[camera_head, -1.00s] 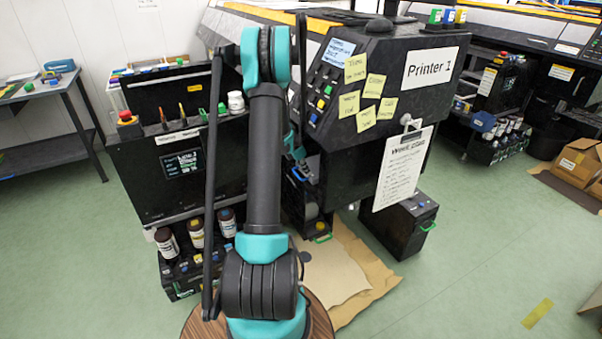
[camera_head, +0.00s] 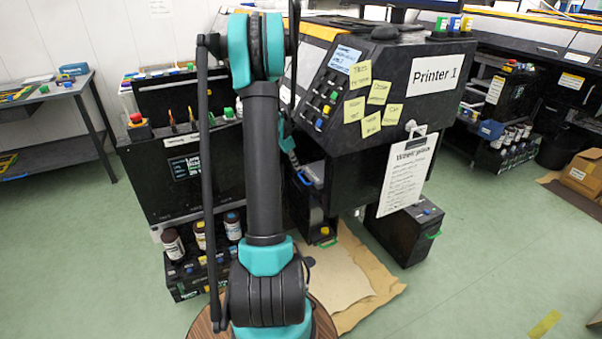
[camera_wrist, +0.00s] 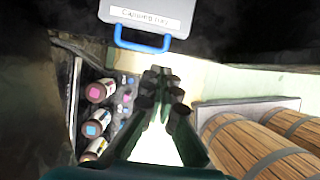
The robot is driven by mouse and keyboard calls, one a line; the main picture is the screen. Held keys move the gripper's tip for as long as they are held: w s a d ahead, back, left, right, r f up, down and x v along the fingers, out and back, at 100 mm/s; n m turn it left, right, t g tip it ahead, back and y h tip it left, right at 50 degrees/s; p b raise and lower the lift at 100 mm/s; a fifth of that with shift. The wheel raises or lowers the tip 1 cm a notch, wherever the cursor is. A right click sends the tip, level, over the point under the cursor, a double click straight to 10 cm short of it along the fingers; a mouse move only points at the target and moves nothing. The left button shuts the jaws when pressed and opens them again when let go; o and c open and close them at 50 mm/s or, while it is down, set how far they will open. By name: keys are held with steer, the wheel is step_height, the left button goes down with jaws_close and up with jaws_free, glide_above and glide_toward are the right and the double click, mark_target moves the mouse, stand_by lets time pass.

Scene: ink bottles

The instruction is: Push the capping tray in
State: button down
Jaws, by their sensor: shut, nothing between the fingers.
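The capping tray (camera_wrist: 178,22) is at the top of the wrist view, with a pale grey front, a "Capping tray" label and a blue handle (camera_wrist: 142,46). A blue handle also shows low in the printer's opening in the head view (camera_head: 305,179). My gripper (camera_wrist: 164,80) is shut and empty. In the wrist view its fingertips are below and slightly right of the handle, with a visible gap. In the head view my arm hides much of that area, so I cannot tell how far the tray sticks out.
Printer 1 (camera_head: 436,75) carries sticky notes and a hanging clipboard (camera_head: 407,172). A black box (camera_head: 404,232) stands right of the opening. A cart (camera_head: 190,180) and ink bottles (camera_head: 173,243) stand left. Brown sheets (camera_head: 350,285) lie on the floor.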

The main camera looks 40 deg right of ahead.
steer(key=r, duration=0.1)
steer(key=g+h, duration=0.1)
steer(key=h, duration=0.4)
glide_toward(319, 181)
step_height(319, 181, down, 5)
steer(key=a, duration=0.2)
steer(key=d, duration=0.3)
steer(key=shift+s+d+f, duration=0.1)
steer(key=shift+s+d, duration=0.1)
steer(key=shift+d, duration=0.15)
steer(key=shift+s+d, duration=0.1)
steer(key=shift+d, duration=0.4)
steer(key=shift+s+d, duration=0.2)
steer(key=shift+d, duration=0.6)
steer(key=shift+s+d, duration=0.15)
steer(key=shift+d, duration=0.6)
steer(key=shift+s+d, duration=0.2)
steer(key=shift+d, duration=0.6)
